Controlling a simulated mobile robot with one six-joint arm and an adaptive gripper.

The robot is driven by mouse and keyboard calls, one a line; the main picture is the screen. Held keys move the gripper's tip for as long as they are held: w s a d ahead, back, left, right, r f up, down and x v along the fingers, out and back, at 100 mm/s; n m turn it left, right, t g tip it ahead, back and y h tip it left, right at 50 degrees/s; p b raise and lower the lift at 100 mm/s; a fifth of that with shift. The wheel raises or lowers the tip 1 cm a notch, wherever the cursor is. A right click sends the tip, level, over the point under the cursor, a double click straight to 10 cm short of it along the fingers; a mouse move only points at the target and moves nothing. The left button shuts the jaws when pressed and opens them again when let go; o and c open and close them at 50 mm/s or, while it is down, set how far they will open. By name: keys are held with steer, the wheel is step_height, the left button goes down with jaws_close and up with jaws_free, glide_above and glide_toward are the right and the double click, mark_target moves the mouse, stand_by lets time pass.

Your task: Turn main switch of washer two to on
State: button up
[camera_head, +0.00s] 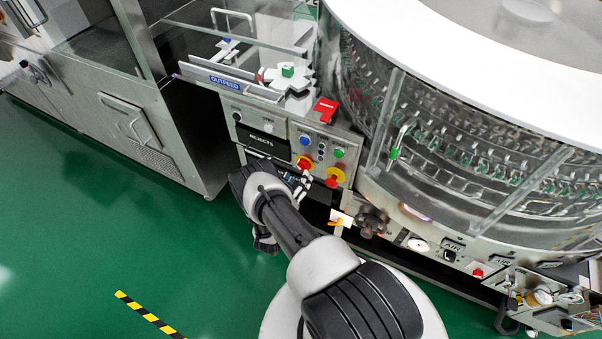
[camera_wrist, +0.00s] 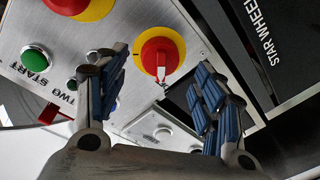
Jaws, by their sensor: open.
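In the wrist view a red rotary switch (camera_wrist: 160,57) on a round yellow plate sits on the steel control panel. A pale narrow strip marks one side of its knob. In the head view it appears as the left red-and-yellow control (camera_head: 305,162). My gripper (camera_wrist: 164,62) is open, with its two blue-padded fingers on either side of the switch in the wrist picture. No contact shows, and the gap in depth is hard to judge. In the head view my gripper (camera_head: 294,183) is just below the panel, partly hidden by my arm.
Another red-and-yellow control (camera_wrist: 72,6) is at the upper left of the wrist view. A green button (camera_wrist: 37,58) by "TWO START" is left. A black "STAR WHEEL" panel (camera_wrist: 285,45) is right. The green floor (camera_head: 110,230) is clear at left.

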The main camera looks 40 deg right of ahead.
mark_target(302, 170)
steer(key=shift+b+x, duration=0.4)
steer(key=shift+x, duration=1.8)
steer(key=shift+c, duration=0.2)
steer(key=c, duration=1)
